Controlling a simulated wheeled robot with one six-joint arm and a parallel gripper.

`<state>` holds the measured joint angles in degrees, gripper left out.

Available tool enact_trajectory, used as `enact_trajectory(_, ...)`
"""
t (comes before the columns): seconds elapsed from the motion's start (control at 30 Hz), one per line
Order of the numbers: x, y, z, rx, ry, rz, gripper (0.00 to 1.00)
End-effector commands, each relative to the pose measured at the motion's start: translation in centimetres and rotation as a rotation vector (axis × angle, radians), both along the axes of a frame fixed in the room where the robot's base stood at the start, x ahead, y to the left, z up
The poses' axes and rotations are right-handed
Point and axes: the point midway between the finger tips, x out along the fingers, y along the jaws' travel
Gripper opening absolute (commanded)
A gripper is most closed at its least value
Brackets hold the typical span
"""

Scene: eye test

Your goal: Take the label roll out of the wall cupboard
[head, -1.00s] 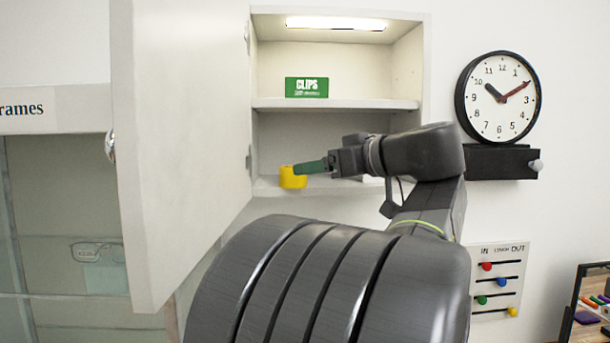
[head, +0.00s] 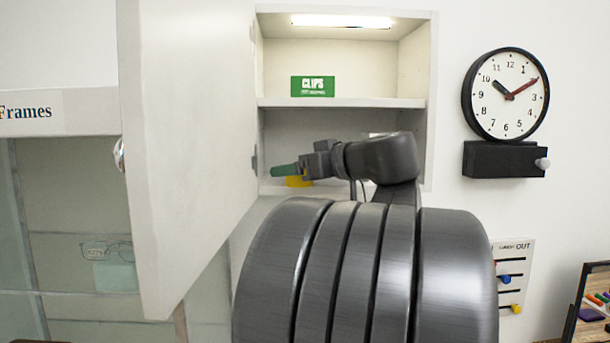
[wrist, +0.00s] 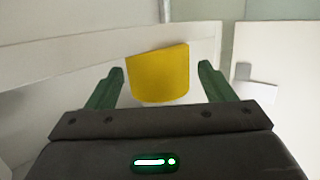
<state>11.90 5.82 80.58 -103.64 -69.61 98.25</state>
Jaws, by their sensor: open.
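The yellow label roll (head: 297,182) sits on the lower shelf of the wall cupboard (head: 342,104), near its front left. In the head view my gripper (head: 285,170) partly hides it. In the wrist view the roll (wrist: 160,73) shows between the two green fingers of my gripper (wrist: 160,85), with a gap on each side. My gripper is open and holds nothing. The cupboard door (head: 185,140) stands wide open to the left.
A green CLIPS box (head: 312,86) stands on the upper shelf (head: 340,103), above my gripper. The open door is close to the left of my gripper. A clock (head: 505,94) hangs on the wall to the right.

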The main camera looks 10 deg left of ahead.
Motion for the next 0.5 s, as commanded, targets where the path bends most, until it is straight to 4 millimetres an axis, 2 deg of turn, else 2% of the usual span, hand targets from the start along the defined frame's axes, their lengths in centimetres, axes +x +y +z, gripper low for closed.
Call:
enact_trajectory(0.07,0.0,-0.02,-0.01,0.0,0.0,0.0,0.75)
enact_trajectory(0.3,-0.01,-0.04,0.0,0.0,0.0,0.0,0.3)
enact_trajectory(0.33,-0.01,-0.04,0.0,0.0,0.0,0.0,0.26)
enact_trajectory(0.5,-0.02,-0.05,0.03,0.0,0.0,0.0,0.26)
